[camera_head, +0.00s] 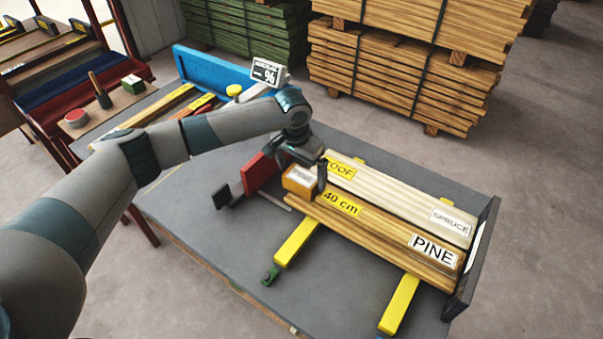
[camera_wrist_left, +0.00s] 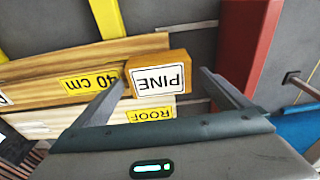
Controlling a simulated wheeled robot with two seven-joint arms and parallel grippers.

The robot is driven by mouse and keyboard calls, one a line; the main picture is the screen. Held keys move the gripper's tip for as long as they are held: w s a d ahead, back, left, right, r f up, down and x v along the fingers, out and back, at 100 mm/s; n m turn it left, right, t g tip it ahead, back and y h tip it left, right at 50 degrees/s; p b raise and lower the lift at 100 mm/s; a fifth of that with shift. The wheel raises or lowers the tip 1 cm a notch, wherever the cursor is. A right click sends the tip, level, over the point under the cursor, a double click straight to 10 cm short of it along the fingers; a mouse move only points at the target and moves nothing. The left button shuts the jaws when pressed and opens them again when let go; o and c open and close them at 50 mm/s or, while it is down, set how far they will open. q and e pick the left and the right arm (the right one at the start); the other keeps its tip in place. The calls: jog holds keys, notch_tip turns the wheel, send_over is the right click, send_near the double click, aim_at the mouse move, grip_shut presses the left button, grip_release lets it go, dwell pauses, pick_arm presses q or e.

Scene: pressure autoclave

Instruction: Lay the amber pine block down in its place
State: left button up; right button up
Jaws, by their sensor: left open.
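The amber pine block (camera_head: 298,181) is a short orange-brown piece at the left end of the long pine beam (camera_head: 385,238), which is marked "40 cm" and "PINE". In the left wrist view the block (camera_wrist_left: 178,72) shows a white PINE label and lies in line with the beam (camera_wrist_left: 50,72). I cannot tell whether it touches the beam's end. My left gripper (camera_head: 304,170) is open, just above the block. In the left wrist view its fingers (camera_wrist_left: 165,80) stand apart on either side of the block. My right gripper is not in view.
A pale spruce beam (camera_head: 400,198) lies behind the pine beam. Yellow supports (camera_head: 297,242) cross the grey table (camera_head: 215,235). A red block (camera_head: 258,173) stands left of the gripper. A dark end plate (camera_head: 474,265) bounds the beams on the right.

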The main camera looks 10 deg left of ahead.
aim_at(298, 181)
pick_arm(q)
notch_tip(298, 181, up, 12)
jog(key=s+b, duration=0.1)
jog(key=b, duration=0.2)
jog(key=shift+s+a+f, duration=0.25)
jog(key=shift+s+a, duration=0.05)
